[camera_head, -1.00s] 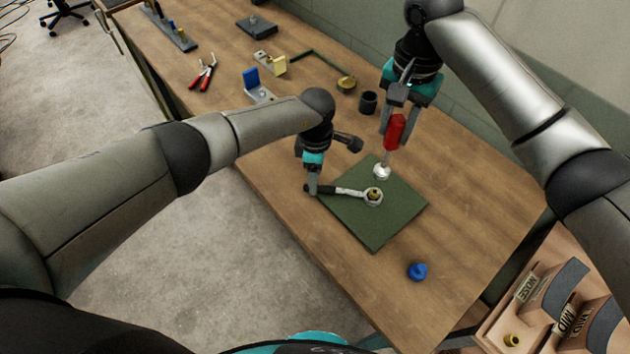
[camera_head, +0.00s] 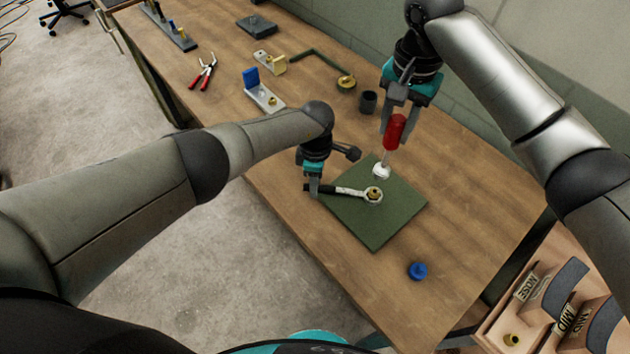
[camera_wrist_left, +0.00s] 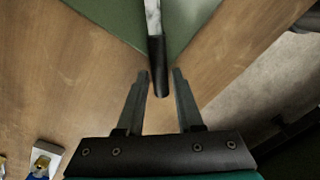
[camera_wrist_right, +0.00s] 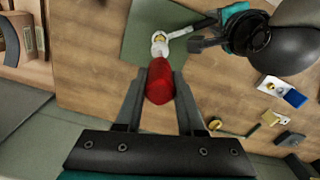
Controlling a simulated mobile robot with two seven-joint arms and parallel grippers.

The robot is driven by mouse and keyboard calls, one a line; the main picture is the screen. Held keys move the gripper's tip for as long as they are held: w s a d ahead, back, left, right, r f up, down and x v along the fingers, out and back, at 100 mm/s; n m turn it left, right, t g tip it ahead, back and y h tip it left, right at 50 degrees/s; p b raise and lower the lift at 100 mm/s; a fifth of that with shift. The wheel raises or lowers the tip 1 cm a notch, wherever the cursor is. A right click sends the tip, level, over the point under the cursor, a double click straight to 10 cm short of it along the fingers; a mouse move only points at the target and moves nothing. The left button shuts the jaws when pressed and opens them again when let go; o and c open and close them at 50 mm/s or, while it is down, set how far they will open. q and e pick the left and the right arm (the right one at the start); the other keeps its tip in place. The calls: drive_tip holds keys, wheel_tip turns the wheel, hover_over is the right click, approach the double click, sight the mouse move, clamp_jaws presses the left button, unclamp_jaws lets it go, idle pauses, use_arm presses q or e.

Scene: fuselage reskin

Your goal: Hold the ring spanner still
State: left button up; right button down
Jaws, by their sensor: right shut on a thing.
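The ring spanner (camera_head: 345,191) lies on the green mat (camera_head: 385,228). Its ring end surrounds or sits over a brass fitting (camera_head: 374,193); I cannot tell how closely. Its black handle end sticks out past the mat edge. My left gripper (camera_head: 313,188) is at that end. In the left wrist view the spanner's black handle end (camera_wrist_left: 161,80) lies between the open fingertips (camera_wrist_left: 161,73), with a gap on each side.
A blue round part (camera_head: 417,271) lies right of the mat. A dark cup (camera_head: 368,101), red-handled pliers (camera_head: 203,73) and a blue-ended bracket (camera_head: 262,93) stand or lie further back. A labelled wooden bin (camera_head: 500,330) is at lower right.

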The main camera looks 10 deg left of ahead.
use_arm(q)
clamp_jaws()
idle(0.3)
use_arm(e)
drive_tip(key=shift+f+m, duration=0.45)
drive_tip(key=shift+m, duration=0.45)
drive_tip(key=shift+f+m, duration=0.45)
drive_tip(key=shift+m, duration=0.45)
